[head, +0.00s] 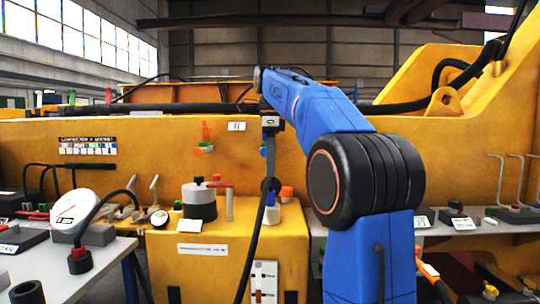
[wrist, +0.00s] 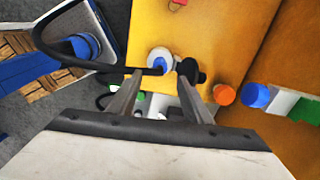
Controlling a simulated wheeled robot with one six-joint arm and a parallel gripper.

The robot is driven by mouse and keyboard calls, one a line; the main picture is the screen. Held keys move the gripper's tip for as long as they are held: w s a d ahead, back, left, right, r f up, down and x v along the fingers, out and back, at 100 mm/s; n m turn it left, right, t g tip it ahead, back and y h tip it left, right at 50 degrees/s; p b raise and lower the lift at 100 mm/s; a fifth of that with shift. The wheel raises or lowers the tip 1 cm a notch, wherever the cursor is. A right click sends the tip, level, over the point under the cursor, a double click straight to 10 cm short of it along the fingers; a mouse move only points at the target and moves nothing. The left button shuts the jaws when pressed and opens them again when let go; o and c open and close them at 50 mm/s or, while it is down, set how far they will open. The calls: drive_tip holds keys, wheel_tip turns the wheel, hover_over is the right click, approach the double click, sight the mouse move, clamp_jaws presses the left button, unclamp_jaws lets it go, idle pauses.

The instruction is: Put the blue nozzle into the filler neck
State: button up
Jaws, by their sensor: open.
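The blue nozzle (head: 271,198) stands at a white round neck on top of the yellow block, with a black hose running from it. In the wrist view the blue nozzle (wrist: 160,66) shows inside the white ring (wrist: 157,54), which looks like the filler neck; how deep it sits I cannot tell. A black disc (wrist: 190,70) is beside the ring. My gripper (head: 270,178) points down above the nozzle. In the wrist view my gripper (wrist: 161,78) is open, its fingertips apart on either side of the nozzle, gripping nothing.
An orange cap (wrist: 224,95) is on the block to the right, and a blue knob (wrist: 256,95) is on the yellow wall. The black hose (head: 252,262) hangs down the block's front. A grey cylinder (head: 199,202) and a red-handled valve (head: 228,200) stand left.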

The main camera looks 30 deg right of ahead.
drive_tip(key=shift+r, duration=1.75)
